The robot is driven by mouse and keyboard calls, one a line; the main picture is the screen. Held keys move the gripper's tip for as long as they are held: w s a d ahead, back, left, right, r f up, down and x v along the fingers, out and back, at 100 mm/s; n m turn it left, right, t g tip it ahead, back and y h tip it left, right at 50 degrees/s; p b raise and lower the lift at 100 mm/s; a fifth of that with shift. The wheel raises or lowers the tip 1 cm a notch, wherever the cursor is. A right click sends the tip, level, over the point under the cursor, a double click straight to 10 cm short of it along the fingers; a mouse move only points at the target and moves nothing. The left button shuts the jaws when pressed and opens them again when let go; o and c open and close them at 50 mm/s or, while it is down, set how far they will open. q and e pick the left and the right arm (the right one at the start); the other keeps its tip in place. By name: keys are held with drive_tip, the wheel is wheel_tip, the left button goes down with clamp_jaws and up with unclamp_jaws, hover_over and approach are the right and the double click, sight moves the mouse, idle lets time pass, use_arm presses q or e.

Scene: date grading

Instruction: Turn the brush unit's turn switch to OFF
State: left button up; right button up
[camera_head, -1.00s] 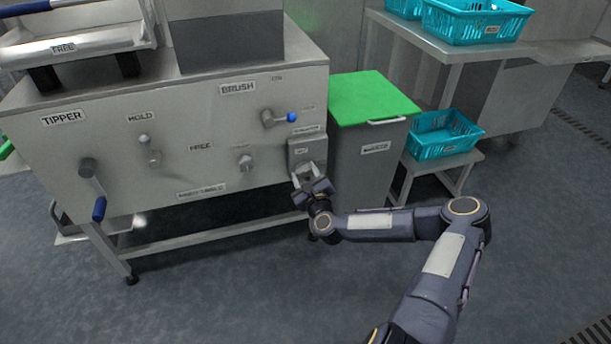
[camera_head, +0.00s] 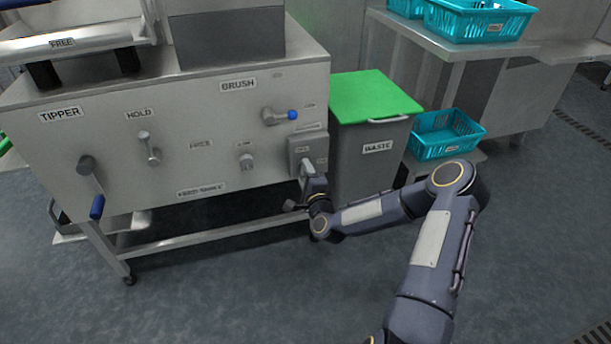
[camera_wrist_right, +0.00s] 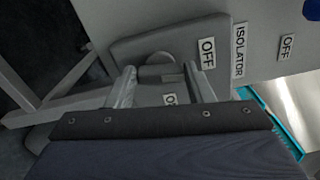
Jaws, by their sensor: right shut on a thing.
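My right gripper (camera_head: 308,170) is at the box's front, jaws shut on the switch handle, mostly hidden by the gripper in the head view. In the right wrist view the two fingers of my right gripper (camera_wrist_right: 160,78) stand either side of the grey handle (camera_wrist_right: 158,60). An OFF label (camera_wrist_right: 207,53) lies right of the handle; another label between the fingers is partly covered. My left gripper is out of view.
A grey waste bin (camera_head: 368,165) with a green lid stands close right. Open floor lies in front.

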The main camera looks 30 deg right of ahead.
drive_tip(key=shift+f+n, duration=0.15)
drive_tip(key=shift+n, duration=0.85)
drive_tip(key=o, duration=1)
drive_tip(key=shift+s, duration=0.1)
drive_tip(key=shift+s+a, duration=0.1)
drive_tip(key=shift+s, duration=0.25)
drive_tip(key=p+v, duration=0.1)
drive_tip(key=v, duration=0.6)
drive_tip(key=shift+p, duration=0.3)
